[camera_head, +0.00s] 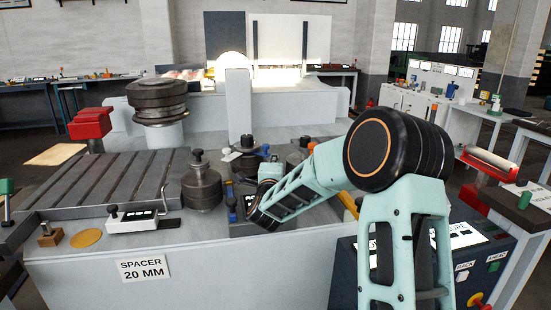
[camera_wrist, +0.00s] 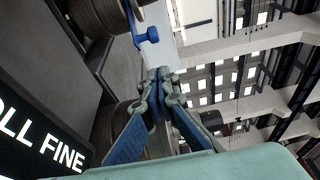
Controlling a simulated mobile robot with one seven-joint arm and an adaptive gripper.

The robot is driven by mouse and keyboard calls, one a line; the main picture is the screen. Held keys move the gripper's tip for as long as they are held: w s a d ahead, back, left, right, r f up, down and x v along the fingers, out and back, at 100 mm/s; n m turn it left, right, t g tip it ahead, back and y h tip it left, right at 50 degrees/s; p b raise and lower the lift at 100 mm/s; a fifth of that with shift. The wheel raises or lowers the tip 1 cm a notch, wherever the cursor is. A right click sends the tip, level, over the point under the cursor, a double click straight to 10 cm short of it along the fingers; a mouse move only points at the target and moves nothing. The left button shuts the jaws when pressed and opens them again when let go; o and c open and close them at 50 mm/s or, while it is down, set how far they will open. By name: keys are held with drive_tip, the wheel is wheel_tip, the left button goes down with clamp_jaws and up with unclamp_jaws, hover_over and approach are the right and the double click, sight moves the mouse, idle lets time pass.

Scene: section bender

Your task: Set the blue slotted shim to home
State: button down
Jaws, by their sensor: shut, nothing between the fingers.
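My gripper (camera_wrist: 160,74) is shut and empty, its blue-padded fingers meeting at the tips in the wrist view. A small blue piece with a knob-like end (camera_wrist: 147,36) lies just beyond the fingertips, beside a dark round roller (camera_wrist: 92,16). It is apart from the fingers. I cannot make out a slot in it, so I cannot tell if it is the shim. In the head view, my arm hides part of the bench around my gripper. Small blue parts (camera_head: 231,203) stand left of my forearm, too small to identify.
Stacked steel rollers (camera_head: 202,186) stand close left of my arm. A slotted table (camera_head: 105,182) lies farther left, with a "SPACER 20 MM" label (camera_head: 142,269) below it. A dark control panel (camera_head: 480,262) is at the right. A "ROLL FINE" panel (camera_wrist: 38,140) shows at lower left in the wrist view.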

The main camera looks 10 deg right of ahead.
drive_tip(key=v, duration=0.5)
drive_tip(key=shift+s+a, duration=0.1)
drive_tip(key=shift+s, duration=0.3)
